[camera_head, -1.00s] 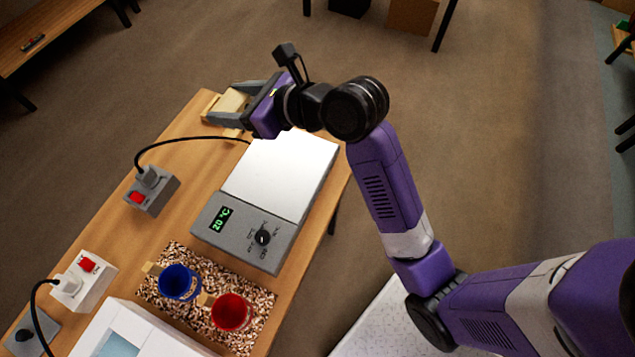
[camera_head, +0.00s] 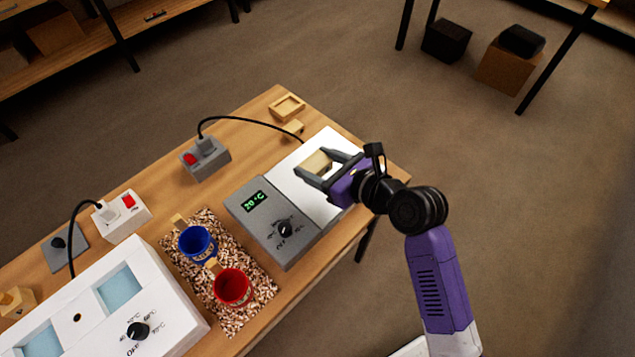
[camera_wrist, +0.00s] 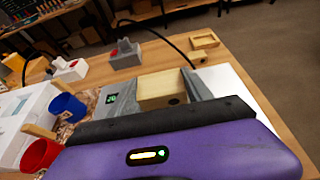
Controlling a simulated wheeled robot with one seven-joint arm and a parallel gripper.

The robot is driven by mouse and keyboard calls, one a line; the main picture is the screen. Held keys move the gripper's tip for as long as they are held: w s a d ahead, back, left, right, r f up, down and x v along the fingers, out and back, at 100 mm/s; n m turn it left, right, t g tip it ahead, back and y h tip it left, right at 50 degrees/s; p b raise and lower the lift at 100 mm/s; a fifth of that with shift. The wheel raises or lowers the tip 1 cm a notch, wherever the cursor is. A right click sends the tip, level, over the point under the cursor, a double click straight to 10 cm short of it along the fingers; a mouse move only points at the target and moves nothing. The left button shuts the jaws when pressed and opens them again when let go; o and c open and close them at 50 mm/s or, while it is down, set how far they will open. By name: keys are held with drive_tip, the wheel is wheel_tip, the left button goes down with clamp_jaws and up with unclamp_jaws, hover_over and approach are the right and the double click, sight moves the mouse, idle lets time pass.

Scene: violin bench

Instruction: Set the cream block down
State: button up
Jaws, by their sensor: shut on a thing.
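The cream block (camera_head: 316,162) is between the fingers of my gripper (camera_head: 322,168), which is shut on it. In the head view the block is over the white plate of the hot plate unit (camera_head: 322,205); I cannot tell whether it touches the plate. The wrist view shows the cream block (camera_wrist: 160,88) with a dark round spot on its near face, between the grey fingers. The hot plate's grey panel (camera_head: 270,222) reads 20 °C.
A small wooden tray (camera_head: 287,107) and a little wooden piece (camera_head: 294,127) lie behind the plate. A blue pot (camera_head: 197,242) and a red pot (camera_head: 232,287) stand on a speckled mat (camera_head: 207,290). A grey switch box (camera_head: 206,160) and a cable (camera_head: 245,120) are to the left.

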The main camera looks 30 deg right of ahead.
sight(318, 192)
drive_tip(key=shift+f+b, duration=0.5)
drive_tip(key=shift+f, duration=3.2)
drive_tip(key=shift+f, duration=0.15)
drive_tip(key=o, duration=1.3)
drive_tip(key=shift+s+d+r, duration=0.1)
drive_tip(key=shift+s+r, duration=0.1)
drive_tip(key=shift+r, duration=0.05)
drive_tip(key=v, duration=1.1)
drive_tip(key=shift+s+r, duration=0.1)
drive_tip(key=shift+s, duration=0.15)
